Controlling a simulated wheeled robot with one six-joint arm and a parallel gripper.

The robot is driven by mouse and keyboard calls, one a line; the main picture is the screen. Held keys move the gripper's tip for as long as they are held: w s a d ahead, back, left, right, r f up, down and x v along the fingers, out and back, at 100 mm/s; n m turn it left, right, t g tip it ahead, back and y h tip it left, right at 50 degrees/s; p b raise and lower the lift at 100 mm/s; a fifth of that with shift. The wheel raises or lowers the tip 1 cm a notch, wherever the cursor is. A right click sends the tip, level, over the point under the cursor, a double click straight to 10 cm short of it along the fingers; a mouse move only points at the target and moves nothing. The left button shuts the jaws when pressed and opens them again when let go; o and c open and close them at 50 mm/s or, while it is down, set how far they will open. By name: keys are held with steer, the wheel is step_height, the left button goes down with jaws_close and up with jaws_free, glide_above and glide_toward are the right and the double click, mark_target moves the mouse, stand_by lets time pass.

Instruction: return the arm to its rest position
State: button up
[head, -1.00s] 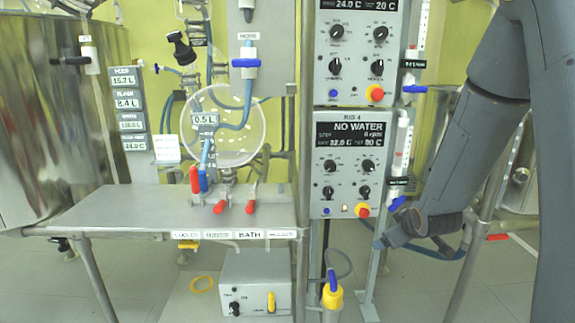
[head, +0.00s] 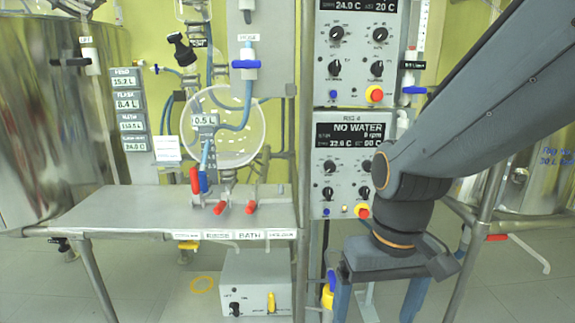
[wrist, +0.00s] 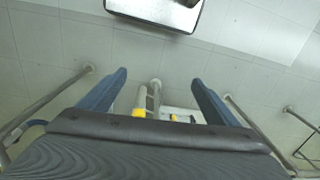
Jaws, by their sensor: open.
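My gripper (head: 375,306) hangs at the lower right of the head view and points down, in front of the rig post and the lower control panel (head: 326,190). Its two blue fingers are spread wide. In the wrist view the gripper (wrist: 158,82) is open too, with nothing held between the fingers. My grey arm comes in from the upper right and covers the right part of the lower panel.
A steel bench (head: 130,208) with red-handled valves is at the left, a white control box (head: 250,280) below it. A steel vessel (head: 45,120) stands far left, another (head: 530,180) at the right. A yellow-capped part (head: 328,298) is close left of the gripper. Tiled floor is open at lower right.

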steer(key=d+r+m+p, duration=0.1)
steer(key=d+r+p, duration=0.4)
steer(key=p, duration=0.7)
steer(key=shift+s+r, duration=0.2)
steer(key=shift+r, duration=0.5)
steer(key=shift+d, duration=0.1)
stand_by(0.8)
